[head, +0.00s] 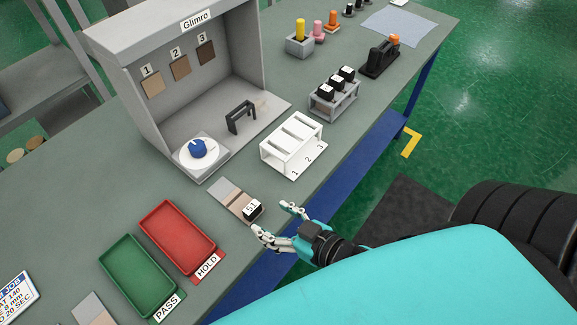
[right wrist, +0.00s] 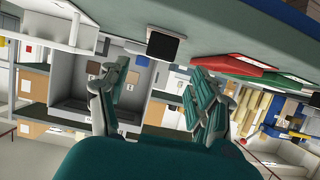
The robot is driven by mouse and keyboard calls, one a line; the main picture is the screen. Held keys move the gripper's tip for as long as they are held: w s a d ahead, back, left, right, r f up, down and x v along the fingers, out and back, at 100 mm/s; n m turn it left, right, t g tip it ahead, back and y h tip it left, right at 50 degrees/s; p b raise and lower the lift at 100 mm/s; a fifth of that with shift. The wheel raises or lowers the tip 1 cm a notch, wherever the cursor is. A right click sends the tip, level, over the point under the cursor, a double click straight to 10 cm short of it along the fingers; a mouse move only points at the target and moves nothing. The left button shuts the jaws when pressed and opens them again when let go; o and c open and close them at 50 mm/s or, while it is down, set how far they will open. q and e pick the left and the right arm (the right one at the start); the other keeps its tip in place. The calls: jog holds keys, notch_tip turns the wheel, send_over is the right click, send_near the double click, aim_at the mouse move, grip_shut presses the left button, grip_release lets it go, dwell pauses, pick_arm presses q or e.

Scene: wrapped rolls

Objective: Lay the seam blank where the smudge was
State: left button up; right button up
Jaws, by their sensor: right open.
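A small black block (head: 252,211) with a white top marked "S1" sits at the near end of a flat strip with grey and tan patches (head: 229,193). It shows as a dark block in the right wrist view (right wrist: 166,46). My right gripper (head: 272,218) is open and empty, its fingers beside the block at the table's front edge. Its fingers (right wrist: 158,80) are spread in the right wrist view, apart from the block. Several black blocks with white tops stand in a grey holder (head: 322,108). I cannot tell which item is the seam blank; no smudge is distinguishable. My left gripper is out of view.
A white slotted rack (head: 265,151) numbered 1 to 3 stands behind the strip. A red HOLD tray (head: 180,238) and a green PASS tray (head: 138,270) lie left. A grey Glimro booth (head: 224,92) holds a blue-knobbed dial (head: 198,149). A black tool (head: 380,58) stands far right.

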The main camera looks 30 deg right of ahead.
jog(key=shift+v, duration=2.1)
jog(key=s+d+f+g+h, duration=0.1)
jog(key=d+f+g, duration=0.1)
jog(key=f, duration=0.8)
jog(key=s+d+f+m+g+h, duration=0.1)
jog(key=s+d+f, duration=0.15)
jog(key=f, duration=0.85)
jog(key=s+d+f+g+h, duration=0.1)
jog(key=d+f+g, duration=0.1)
jog(key=f, duration=0.8)
jog(key=s+d+f+g+h, duration=0.1)
jog(key=s+f+g, duration=0.5)
jog(key=s+f, duration=1)
notch_tip(320, 180, down, 3)
jog(key=shift+s+d+f+m+g+h, duration=0.1)
jog(key=shift+s+d+m+g+h, duration=0.2)
jog(key=shift+s+g, duration=0.1)
